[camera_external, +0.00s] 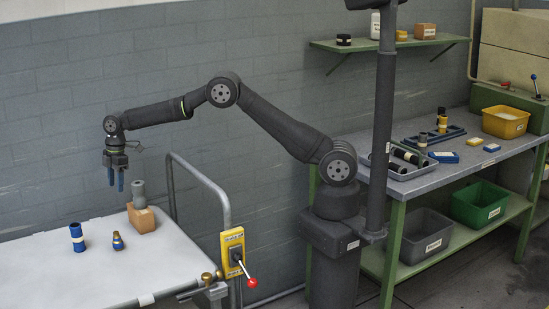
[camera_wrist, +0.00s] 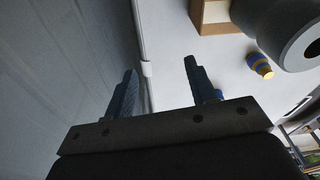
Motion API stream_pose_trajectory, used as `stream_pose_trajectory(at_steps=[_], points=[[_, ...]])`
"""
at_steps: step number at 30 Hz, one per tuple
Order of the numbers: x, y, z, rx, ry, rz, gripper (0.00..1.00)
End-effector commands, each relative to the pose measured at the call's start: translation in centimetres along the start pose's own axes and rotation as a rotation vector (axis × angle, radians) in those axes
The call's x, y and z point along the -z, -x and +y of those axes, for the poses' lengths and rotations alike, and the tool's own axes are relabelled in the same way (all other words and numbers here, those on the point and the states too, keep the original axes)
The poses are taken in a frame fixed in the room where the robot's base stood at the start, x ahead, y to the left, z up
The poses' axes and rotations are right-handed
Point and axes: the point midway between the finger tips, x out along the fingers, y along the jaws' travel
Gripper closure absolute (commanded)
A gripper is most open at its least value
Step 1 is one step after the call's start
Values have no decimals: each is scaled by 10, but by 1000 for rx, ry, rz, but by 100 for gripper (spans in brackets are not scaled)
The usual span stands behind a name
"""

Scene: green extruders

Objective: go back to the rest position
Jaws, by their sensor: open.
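My gripper (camera_external: 115,179) hangs above the back edge of the white table on the left, with its blue fingers pointing down. In the wrist view my gripper (camera_wrist: 158,84) shows its two dark blue fingers spread apart, with nothing between them. My arm reaches left from its base at the middle. A grey cylindrical part (camera_external: 139,194) stands on a cardboard-brown block (camera_external: 141,218) just right of and below the fingers, apart from them. The grey part (camera_wrist: 290,30) and the block (camera_wrist: 211,17) also show in the wrist view.
A blue cylinder with a light band (camera_external: 77,237) and a small blue and brass piece (camera_external: 118,241) stand on the white table (camera_external: 60,275). A grey rail (camera_external: 205,182) and a yellow switch box with a red-knobbed lever (camera_external: 234,253) are beside it. A green workbench (camera_external: 425,178) holds trays and bins.

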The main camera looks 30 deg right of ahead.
Motion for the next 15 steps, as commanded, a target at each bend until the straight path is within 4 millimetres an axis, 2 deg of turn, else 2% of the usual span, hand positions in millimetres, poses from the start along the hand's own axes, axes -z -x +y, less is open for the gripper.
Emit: stream_pose_trajectory(at_steps=[3,15], points=[[22,-18,-9,2,7,-1,49],[80,-64,-25,2,6,-1,49]])
